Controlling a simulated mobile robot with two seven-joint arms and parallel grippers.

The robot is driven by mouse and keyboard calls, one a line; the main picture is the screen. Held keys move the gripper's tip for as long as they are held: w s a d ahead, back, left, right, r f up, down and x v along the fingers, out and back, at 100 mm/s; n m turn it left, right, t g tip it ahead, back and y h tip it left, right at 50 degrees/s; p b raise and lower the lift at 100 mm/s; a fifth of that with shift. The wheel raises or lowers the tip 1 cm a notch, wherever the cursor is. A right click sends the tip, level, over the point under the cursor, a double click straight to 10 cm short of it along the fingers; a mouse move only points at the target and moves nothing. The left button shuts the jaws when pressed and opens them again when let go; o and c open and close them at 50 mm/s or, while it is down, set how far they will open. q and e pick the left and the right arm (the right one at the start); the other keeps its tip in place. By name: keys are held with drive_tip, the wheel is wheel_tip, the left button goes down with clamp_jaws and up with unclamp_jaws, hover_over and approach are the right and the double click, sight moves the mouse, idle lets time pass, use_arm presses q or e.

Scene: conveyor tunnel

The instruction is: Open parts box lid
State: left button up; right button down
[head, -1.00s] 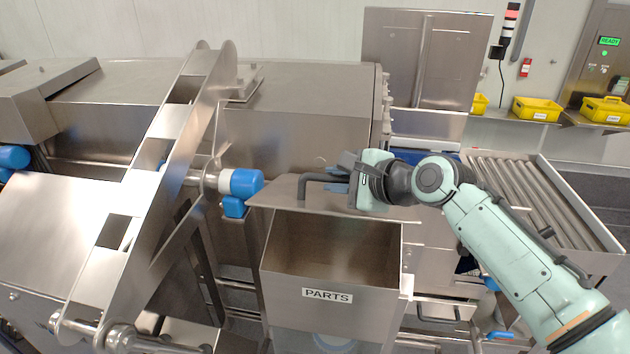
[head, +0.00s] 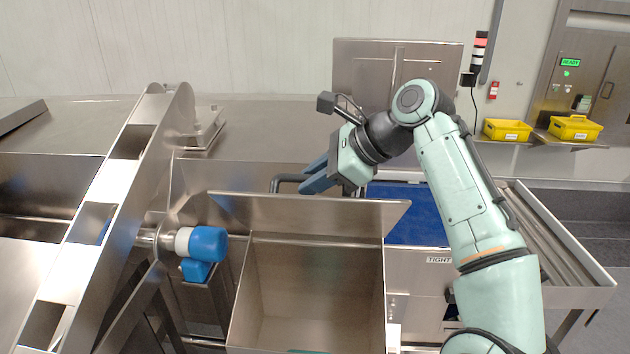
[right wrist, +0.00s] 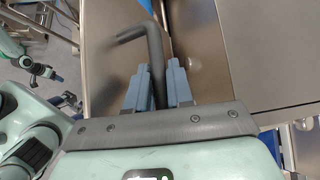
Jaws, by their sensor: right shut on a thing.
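The metal parts box (head: 240,305) stands at the lower middle of the head view with its mouth open; the visible inside looks bare. Its lid (head: 300,212) is raised at the back edge of the mouth, its inner face toward me. The bent dark handle (head: 280,181) shows behind the lid's top edge. My right gripper (head: 312,180) is shut on this handle. In the right wrist view, the blue fingers (right wrist: 158,88) sit on both sides of the handle (right wrist: 155,50). A small gripper (right wrist: 67,98), apparently my left one, shows there; its jaws are unclear.
A metal frame with a blue-capped roller (head: 205,244) stands close left of the box. A blue belt (head: 415,215) and roller conveyor (head: 550,240) lie right, partly behind my right arm. Yellow bins (head: 507,130) sit on a back shelf.

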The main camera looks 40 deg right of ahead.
drive_tip(key=shift+d, duration=0.1)
idle(0.3)
drive_tip(key=c, duration=1.1)
unclamp_jaws()
drive_tip(key=shift+w+f, duration=0.1)
